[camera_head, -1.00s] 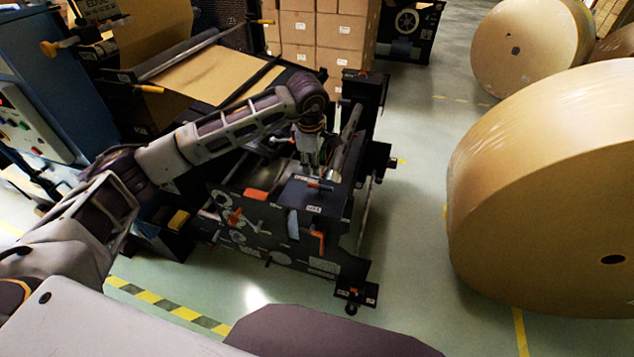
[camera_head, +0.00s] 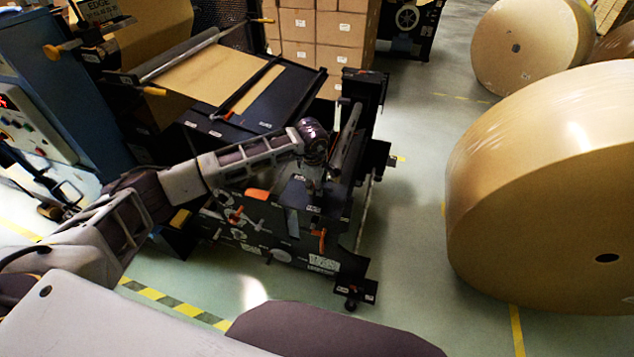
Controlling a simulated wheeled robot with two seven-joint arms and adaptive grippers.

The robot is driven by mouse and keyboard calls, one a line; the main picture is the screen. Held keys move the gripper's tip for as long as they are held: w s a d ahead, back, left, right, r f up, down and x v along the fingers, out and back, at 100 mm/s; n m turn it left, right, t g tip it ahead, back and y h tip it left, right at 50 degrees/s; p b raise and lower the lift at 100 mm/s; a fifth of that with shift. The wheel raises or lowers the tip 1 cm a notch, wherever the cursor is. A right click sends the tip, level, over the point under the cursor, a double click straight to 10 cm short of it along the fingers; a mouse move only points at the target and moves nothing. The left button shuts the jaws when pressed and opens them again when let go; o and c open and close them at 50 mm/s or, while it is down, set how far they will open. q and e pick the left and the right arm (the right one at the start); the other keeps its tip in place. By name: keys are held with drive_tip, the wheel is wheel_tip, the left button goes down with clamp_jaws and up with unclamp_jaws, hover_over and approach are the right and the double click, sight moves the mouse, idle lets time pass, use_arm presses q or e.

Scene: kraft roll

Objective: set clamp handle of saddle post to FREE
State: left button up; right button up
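The black machine frame (camera_head: 290,240) stands in the middle, with its small labels too small to read. It carries several orange-red handles: one on the upper left of the front (camera_head: 256,194), one at the left (camera_head: 235,215) and one upright at the right (camera_head: 322,240). I cannot tell which part is the saddle post's clamp handle, or its setting. My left gripper (camera_head: 313,184) points down over the frame's top plate, close to or at a small lever there. Its fingers are small and dark, so whether they are open or touching is unclear. My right gripper is out of view.
A large kraft roll (camera_head: 545,190) stands at the right, with another (camera_head: 530,45) behind it. Stacked cartons (camera_head: 318,40) and a blue cabinet (camera_head: 45,95) stand behind and left. The floor between the frame and the large roll is clear.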

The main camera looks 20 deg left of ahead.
use_arm(q)
drive_tip(key=shift+f, duration=0.15)
clamp_jaws()
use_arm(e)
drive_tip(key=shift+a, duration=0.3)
